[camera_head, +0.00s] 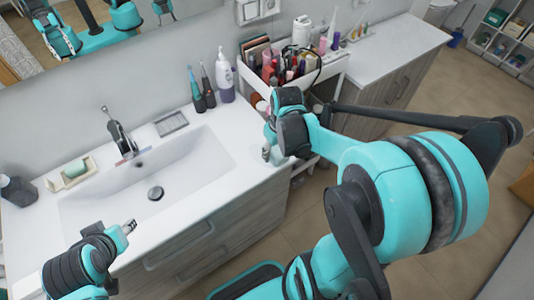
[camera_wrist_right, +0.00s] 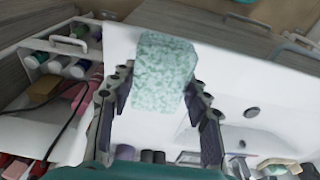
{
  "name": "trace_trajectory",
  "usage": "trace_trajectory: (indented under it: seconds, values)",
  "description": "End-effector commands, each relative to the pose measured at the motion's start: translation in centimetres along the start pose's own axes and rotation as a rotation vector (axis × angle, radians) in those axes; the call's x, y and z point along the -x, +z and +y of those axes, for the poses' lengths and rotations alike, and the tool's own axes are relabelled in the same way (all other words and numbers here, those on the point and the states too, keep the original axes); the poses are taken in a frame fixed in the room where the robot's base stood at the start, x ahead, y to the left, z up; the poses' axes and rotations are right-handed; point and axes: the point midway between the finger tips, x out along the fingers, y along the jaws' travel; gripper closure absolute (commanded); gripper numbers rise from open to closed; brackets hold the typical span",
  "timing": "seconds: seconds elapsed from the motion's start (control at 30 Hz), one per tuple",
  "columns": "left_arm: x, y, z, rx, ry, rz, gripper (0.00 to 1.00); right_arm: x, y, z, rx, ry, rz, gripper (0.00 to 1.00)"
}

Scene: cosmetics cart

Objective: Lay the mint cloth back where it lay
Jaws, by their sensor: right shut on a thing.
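The mint cloth (camera_wrist_right: 165,70) is a speckled pale-green piece held between the fingers of my right gripper (camera_wrist_right: 160,98) in the right wrist view. It sticks out past the fingertips, over the white counter. In the head view my right gripper (camera_head: 270,150) is over the right end of the counter, beside the sink, and I cannot make out the cloth there. My left gripper (camera_head: 128,227) is at the front edge of the counter, left of centre; its jaw opening is too small to judge.
The white sink (camera_head: 190,175) with its tap (camera_head: 118,130) fills the counter's middle. A soap dish (camera_head: 72,174) and dark cup (camera_head: 17,190) stand at left. Bottles (camera_head: 225,76) stand behind the sink. The crowded cosmetics cart (camera_head: 335,68) is close by my right arm.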

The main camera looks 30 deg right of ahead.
Motion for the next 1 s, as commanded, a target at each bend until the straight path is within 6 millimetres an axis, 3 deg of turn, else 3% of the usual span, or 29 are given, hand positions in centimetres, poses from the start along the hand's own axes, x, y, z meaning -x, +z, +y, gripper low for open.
trace_trajectory:
  seconds: [0.1,0.3,0.47,0.7,1.0]
  values:
    - [-1.0,0.6,0.0,0.0,0.0,0.001,0.6,-2.4,-2.6,0.0,0.002,0.0,0.0,0.76]
    - [-1.5,1.0,0.0,0.0,0.0,0.001,0.6,-4.0,-4.8,-0.1,0.001,0.0,0.0,0.76]
    - [-1.8,1.2,0.0,0.0,0.0,0.001,0.6,-5.0,-5.0,-0.1,-0.001,0.0,0.0,0.76]
    - [-2.9,2.0,0.0,0.0,0.0,0.001,0.6,-8.2,-4.5,-0.1,-0.001,0.001,0.0,0.76]
    - [-2.9,2.0,0.0,0.0,0.0,0.001,0.6,-8.3,-4.5,-0.1,-0.001,0.001,0.0,0.76]
